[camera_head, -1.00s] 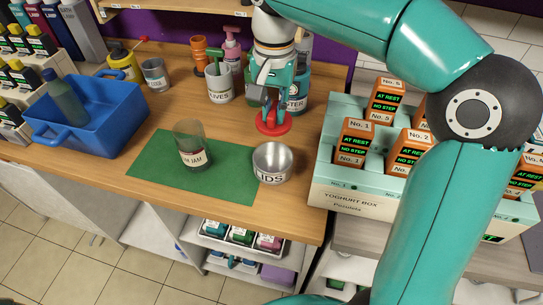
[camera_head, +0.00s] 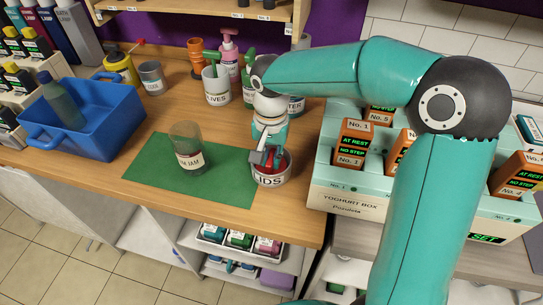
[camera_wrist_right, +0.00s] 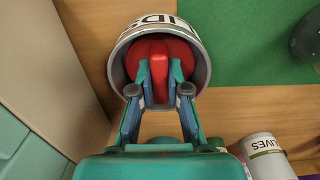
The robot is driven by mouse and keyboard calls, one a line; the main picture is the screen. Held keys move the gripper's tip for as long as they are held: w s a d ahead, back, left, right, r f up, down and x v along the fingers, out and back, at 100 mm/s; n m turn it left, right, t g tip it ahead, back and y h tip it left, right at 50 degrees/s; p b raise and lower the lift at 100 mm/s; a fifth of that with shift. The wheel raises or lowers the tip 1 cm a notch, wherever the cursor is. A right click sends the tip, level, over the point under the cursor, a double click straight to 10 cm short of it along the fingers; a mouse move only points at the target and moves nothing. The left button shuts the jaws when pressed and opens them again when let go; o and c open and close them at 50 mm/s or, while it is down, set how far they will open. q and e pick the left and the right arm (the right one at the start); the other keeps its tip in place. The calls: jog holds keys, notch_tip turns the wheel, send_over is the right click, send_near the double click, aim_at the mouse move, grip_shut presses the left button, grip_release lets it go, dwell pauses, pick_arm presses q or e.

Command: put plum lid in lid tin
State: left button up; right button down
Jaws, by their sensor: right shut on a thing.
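The lid tin (camera_head: 269,181), a silver tin with a label ending in "IDS", stands at the right edge of the green mat. My right gripper (camera_head: 268,164) reaches down into the tin's mouth. It is shut on the red plum lid (camera_head: 282,162), which is inside the tin. In the right wrist view the gripper (camera_wrist_right: 160,88) grips the lid's raised handle (camera_wrist_right: 159,68), and the lid lies within the tin's rim (camera_wrist_right: 117,72). Whether the lid touches the tin's bottom is hidden. My left gripper is not in view.
A jam jar (camera_head: 188,148) stands on the green mat (camera_head: 222,190), left of the tin. A blue crate (camera_head: 100,130) is far left.

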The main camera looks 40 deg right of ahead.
aim_at(272, 157)
jog(key=shift+f, duration=0.15)
jog(key=c, duration=1.1)
grip_release()
jog(key=shift+c, duration=0.2)
notch_tip(272, 157, up, 12)
jog(key=shift+r+p, duration=0.2)
jog(key=shift+p, duration=0.2)
jog(key=shift+s, duration=0.1)
